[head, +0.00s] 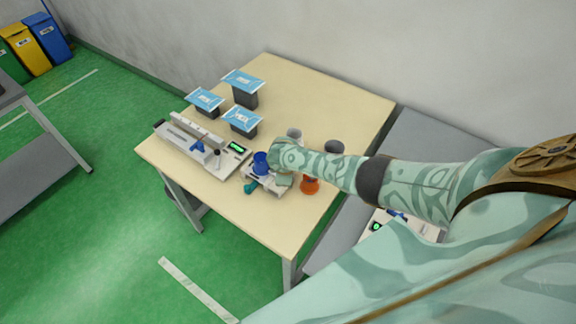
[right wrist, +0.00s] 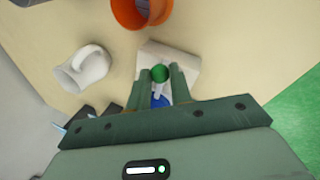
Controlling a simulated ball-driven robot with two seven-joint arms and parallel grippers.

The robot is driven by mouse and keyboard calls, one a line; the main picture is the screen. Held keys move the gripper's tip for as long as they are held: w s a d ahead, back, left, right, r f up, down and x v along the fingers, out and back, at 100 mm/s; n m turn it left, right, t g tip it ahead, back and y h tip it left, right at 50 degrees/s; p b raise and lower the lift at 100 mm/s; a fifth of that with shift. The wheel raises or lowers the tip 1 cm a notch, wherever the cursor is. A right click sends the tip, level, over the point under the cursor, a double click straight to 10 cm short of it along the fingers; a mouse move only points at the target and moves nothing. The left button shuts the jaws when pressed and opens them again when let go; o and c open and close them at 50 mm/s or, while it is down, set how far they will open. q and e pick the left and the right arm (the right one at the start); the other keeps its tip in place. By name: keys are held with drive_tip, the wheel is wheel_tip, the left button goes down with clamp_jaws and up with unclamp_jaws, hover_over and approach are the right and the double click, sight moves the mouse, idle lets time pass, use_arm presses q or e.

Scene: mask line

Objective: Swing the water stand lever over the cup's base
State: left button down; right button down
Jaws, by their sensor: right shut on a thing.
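The water stand (head: 262,184) is a small white block on the wooden table, with a blue cup (head: 261,163) on it. A teal part (head: 250,188) shows at its front left. In the right wrist view, the stand's white base (right wrist: 185,62) lies beyond my right gripper (right wrist: 161,76). The two fingers flank a green round lever knob (right wrist: 160,73) and are shut on it. A bit of blue (right wrist: 160,101) shows between the fingers, nearer the palm. In the head view, my right forearm and hand hide part of the stand. My left gripper is not in view.
An orange cup (head: 310,186), a grey cup (head: 334,147) and a pale mug (head: 294,134) stand close to my right arm. A white sealing device (head: 205,150) and several blue-topped boxes (head: 243,82) occupy the left and back. The table's front right is clear.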

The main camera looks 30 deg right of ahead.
drive_tip(key=c, duration=1.3)
unclamp_jaws()
drive_tip(key=p+v, duration=0.8)
drive_tip(key=v, duration=0.8)
drive_tip(key=shift+s+a+r, duration=0.1)
drive_tip(key=shift+a, duration=0.1)
